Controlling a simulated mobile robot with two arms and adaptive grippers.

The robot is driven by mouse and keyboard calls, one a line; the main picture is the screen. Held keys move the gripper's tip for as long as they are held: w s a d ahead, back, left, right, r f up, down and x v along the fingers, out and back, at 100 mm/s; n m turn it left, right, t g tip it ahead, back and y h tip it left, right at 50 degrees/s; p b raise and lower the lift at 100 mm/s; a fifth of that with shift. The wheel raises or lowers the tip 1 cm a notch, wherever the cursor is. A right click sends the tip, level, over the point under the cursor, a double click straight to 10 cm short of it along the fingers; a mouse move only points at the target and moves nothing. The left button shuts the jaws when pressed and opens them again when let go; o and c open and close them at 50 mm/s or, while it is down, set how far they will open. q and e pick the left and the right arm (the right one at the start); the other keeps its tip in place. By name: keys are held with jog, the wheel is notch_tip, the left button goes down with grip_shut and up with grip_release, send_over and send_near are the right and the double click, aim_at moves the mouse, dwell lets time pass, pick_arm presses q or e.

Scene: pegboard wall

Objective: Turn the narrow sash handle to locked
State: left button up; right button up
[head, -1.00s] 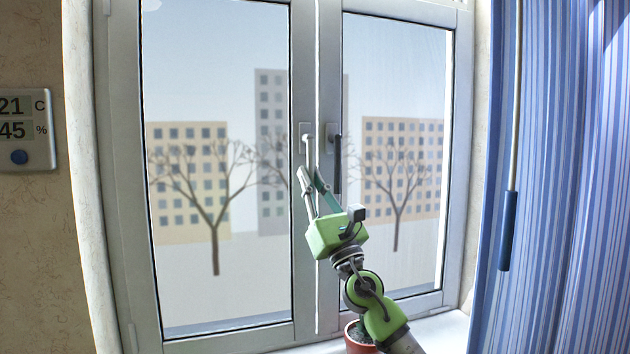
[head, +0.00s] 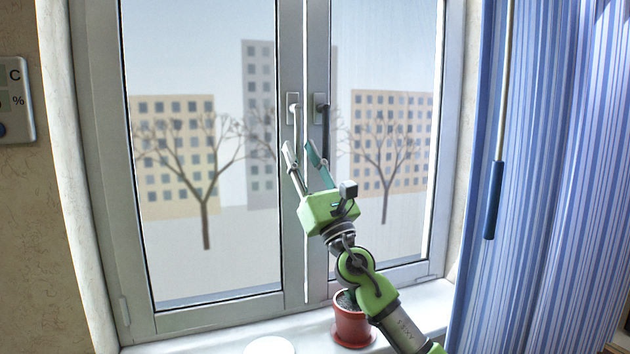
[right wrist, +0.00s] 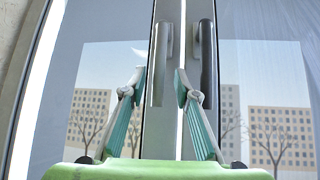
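The window has a wider left sash (head: 135,240) and a narrower right sash (head: 440,200). The narrow sash carries a dark handle (head: 326,120) pointing down; it also shows in the right wrist view (right wrist: 209,65). The wide sash carries a light grey handle (head: 295,115), also pointing down (right wrist: 160,70). I cannot tell the gripper's depth from the handles. My left gripper is not in view.
A potted plant in a red pot (head: 352,328) stands on the sill beneath my right arm. A white round object (head: 270,346) lies on the sill. A blue striped curtain (head: 560,200) hangs at the right, with a wand (head: 494,200) before it. A thermometer display (head: 18,100) is at left.

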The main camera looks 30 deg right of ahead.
jog(key=v, duration=1)
jog(key=shift+s+h, duration=0.15)
jog(key=shift+h, duration=0.15)
